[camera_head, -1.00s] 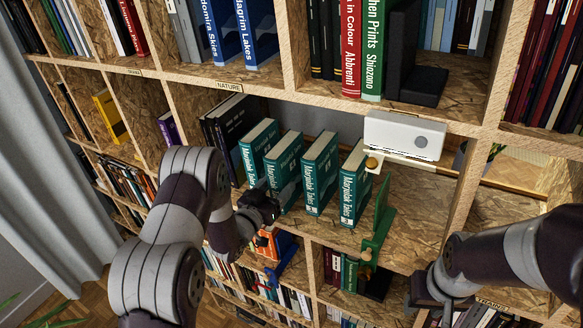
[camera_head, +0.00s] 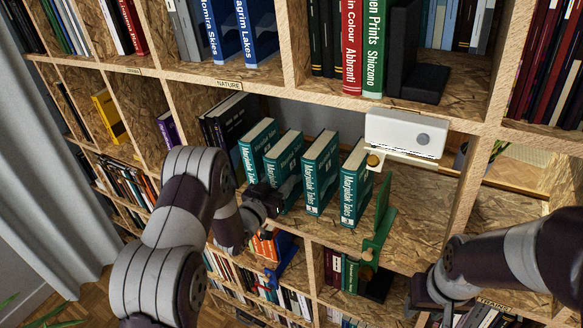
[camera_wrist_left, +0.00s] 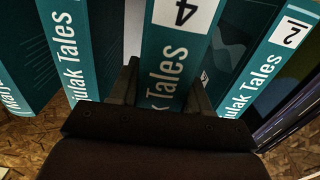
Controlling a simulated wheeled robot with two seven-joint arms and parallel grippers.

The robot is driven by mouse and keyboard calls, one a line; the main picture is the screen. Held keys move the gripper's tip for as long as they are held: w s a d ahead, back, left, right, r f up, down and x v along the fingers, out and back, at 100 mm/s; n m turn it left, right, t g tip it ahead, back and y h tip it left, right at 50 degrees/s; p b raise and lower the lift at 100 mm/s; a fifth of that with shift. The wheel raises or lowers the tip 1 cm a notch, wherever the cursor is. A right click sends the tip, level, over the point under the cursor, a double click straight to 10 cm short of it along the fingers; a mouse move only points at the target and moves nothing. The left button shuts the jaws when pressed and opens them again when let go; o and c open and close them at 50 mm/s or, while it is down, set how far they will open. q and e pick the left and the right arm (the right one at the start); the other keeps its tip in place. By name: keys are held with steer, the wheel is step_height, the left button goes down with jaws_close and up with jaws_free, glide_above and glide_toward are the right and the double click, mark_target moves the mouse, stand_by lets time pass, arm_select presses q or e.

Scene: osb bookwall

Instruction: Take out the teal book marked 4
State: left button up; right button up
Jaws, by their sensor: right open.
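The teal book marked 4 (camera_head: 288,160) stands second from the left in a row of teal books. Its number shows upside down on its spine (camera_wrist_left: 178,50) in the left wrist view. My left gripper (camera_head: 268,199) is at the lower spine of this book. Its dark fingers (camera_wrist_left: 163,92) flank the spine, one on each side; whether they press on it cannot be told. The book marked 2 (camera_wrist_left: 275,60) is beside it, leftmost in the head view (camera_head: 259,142). My right gripper (camera_head: 428,292) is open, low at the right, away from the books.
Two more teal books stand to the right, (camera_head: 322,165) and (camera_head: 355,185), beside a green bookend (camera_head: 379,218). A white box (camera_head: 405,132) hangs under the board above. Dark books (camera_head: 226,118) stand at the left. The shelf right of the bookend is clear.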

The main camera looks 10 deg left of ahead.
arm_select(q)
steer(key=shift+r, duration=0.1)
jaws_close()
steer(key=shift+w, duration=0.1)
steer(key=shift+r, duration=0.25)
steer(key=v, duration=1.6)
steer(key=shift+s+p, duration=0.35)
steer(key=shift+p, duration=0.05)
